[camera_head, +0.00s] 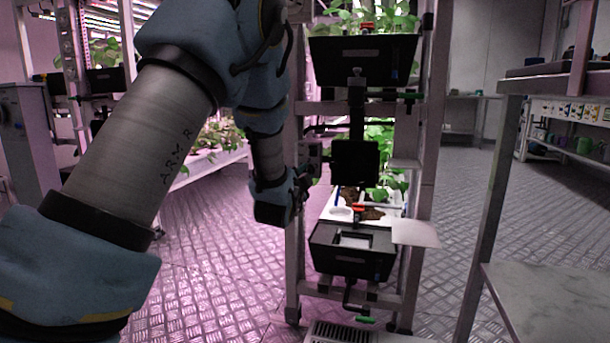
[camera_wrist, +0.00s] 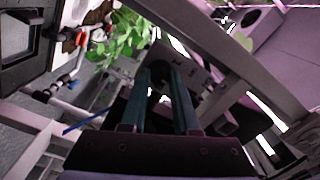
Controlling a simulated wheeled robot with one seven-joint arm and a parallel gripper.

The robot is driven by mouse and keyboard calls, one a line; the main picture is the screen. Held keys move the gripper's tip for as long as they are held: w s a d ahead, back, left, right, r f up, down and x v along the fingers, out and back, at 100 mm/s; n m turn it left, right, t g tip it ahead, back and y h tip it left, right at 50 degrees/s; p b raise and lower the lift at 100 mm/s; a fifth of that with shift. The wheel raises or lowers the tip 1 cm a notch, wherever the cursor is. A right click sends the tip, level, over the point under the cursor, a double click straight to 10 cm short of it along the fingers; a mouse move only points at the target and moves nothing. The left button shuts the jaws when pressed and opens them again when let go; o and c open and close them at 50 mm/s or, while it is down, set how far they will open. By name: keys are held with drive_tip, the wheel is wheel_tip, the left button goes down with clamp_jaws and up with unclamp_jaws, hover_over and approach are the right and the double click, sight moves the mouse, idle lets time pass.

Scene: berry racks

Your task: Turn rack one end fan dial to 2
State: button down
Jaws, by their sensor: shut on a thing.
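In the wrist view, the two teal fingers of my gripper (camera_wrist: 162,72) point at a grey box (camera_wrist: 190,72) on the rack frame. They are closed around a small dark round knob, the fan dial (camera_wrist: 160,82), on the face of that box. The fingers hide most of the dial, and its numbers and pointer cannot be read. In the head view, a grey box (camera_head: 310,153) sits on the left post of the rack (camera_head: 294,255), and my wrist is right beside it. My fingertips and the dial are hidden behind my wrist there.
The rack carries black bins, an upper one (camera_head: 362,60) and a lower one (camera_head: 352,255), with green plants (camera_head: 380,150) behind. A metal table (camera_head: 550,300) stands at the right. In the wrist view, a rack beam (camera_wrist: 215,45) runs close to the fingers. The patterned floor (camera_head: 220,270) is clear at left.

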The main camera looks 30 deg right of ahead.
idle(0.3)
drive_tip(key=c, duration=0.7)
unclamp_jaws()
drive_tip(key=shift+o, duration=0.2)
drive_tip(key=p+v, duration=0.2)
drive_tip(key=v, duration=0.8)
drive_tip(key=shift+s+a, duration=0.25)
drive_tip(key=shift+s, duration=0.1)
